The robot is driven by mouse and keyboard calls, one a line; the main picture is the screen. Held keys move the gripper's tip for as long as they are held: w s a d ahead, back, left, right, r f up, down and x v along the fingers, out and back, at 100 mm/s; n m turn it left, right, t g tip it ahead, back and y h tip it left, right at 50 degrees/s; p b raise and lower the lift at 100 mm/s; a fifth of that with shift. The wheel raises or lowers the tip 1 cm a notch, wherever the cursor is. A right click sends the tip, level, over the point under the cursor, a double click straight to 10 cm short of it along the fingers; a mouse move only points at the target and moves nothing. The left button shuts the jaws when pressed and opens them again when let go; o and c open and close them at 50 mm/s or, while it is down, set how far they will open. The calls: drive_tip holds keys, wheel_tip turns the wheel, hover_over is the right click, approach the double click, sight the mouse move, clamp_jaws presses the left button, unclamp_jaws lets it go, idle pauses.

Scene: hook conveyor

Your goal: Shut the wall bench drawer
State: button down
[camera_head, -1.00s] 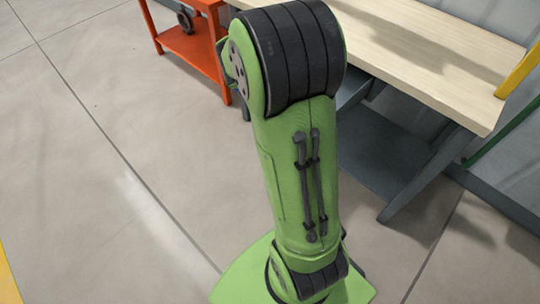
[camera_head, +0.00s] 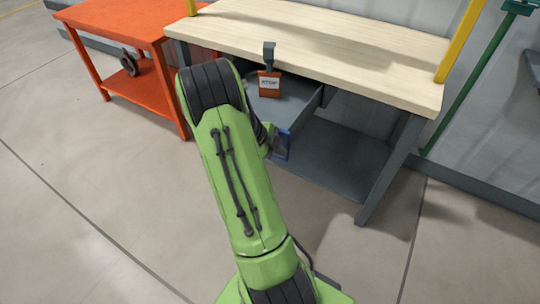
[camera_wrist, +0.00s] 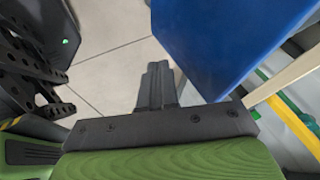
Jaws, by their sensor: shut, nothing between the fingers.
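The wall bench (camera_head: 370,50) has a pale wooden top and grey legs. Its grey drawer (camera_head: 300,108) stands pulled out below the top, and I see into it from above. A blue panel (camera_head: 282,146) shows at the drawer's near end beside my arm; it appears to be the drawer front. A large blue surface (camera_wrist: 215,40) fills the upper right of the wrist view, probably the same panel. My gripper (camera_wrist: 158,70) is shut and empty, close beside this surface; contact cannot be told. In the head view my arm hides most of the gripper and part of the drawer.
An orange table (camera_head: 120,20) with a lower shelf stands left of the bench. An orange labelled block with a dark upper part (camera_head: 269,82) shows at the bench's front edge above the drawer. Yellow posts (camera_head: 460,40) rise behind. The floor (camera_head: 90,200) in front is clear.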

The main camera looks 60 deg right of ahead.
drive_tip(key=shift+d, duration=0.45)
